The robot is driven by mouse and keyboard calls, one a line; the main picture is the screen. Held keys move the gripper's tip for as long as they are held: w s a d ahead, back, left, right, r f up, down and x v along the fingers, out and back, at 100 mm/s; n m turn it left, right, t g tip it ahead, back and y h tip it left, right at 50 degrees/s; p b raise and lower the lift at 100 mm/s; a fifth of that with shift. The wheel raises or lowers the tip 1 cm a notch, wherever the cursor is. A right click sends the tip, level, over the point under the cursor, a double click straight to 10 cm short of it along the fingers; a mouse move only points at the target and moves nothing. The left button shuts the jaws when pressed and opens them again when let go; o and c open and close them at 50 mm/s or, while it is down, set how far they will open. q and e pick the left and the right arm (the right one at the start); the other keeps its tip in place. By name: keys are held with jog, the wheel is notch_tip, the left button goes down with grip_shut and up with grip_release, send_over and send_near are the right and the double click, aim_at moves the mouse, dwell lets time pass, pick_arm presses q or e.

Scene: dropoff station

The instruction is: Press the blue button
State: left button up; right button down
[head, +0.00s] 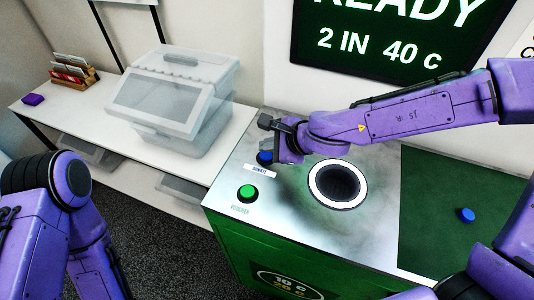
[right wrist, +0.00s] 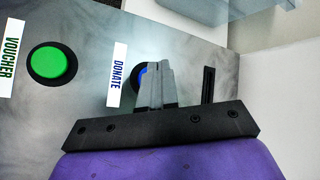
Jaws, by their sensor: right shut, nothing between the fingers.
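The blue button (head: 263,158) is on the metal counter top beside a white DONATE label (head: 260,171). It is partly hidden by my right gripper (head: 273,156), which is shut and empty at the button. In the right wrist view, the shut fingertips (right wrist: 155,66) cover most of the button, and a strip of blue (right wrist: 143,72) shows at their left edge. I cannot tell whether the fingertips touch it. My left gripper is out of view.
A green button (head: 248,193) with a VOUCHER label is close in front. A round, dark-lined hole (head: 338,184) lies right of it. A blue cap (head: 466,215) is on the green surface at right. A clear bin (head: 176,95) stands on the white shelf (head: 105,127). A sign hangs behind.

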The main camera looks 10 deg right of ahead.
aim_at(268, 157)
jog(key=shift+f, duration=0.1)
jog(key=shift+w+f, duration=0.1)
jog(key=shift+f, duration=0.25)
jog(key=shift+f+b, duration=0.45)
jog(key=shift+b, duration=0.1)
dwell(0.3)
jog(key=shift+r, duration=0.15)
jog(key=shift+r+p, duration=0.75)
jog(key=shift+p, duration=0.2)
notch_tip(268, 157, up, 5)
jog(key=p, duration=0.5)
jog(key=shift+r+p, duration=0.1)
jog(key=shift+p, duration=0.2)
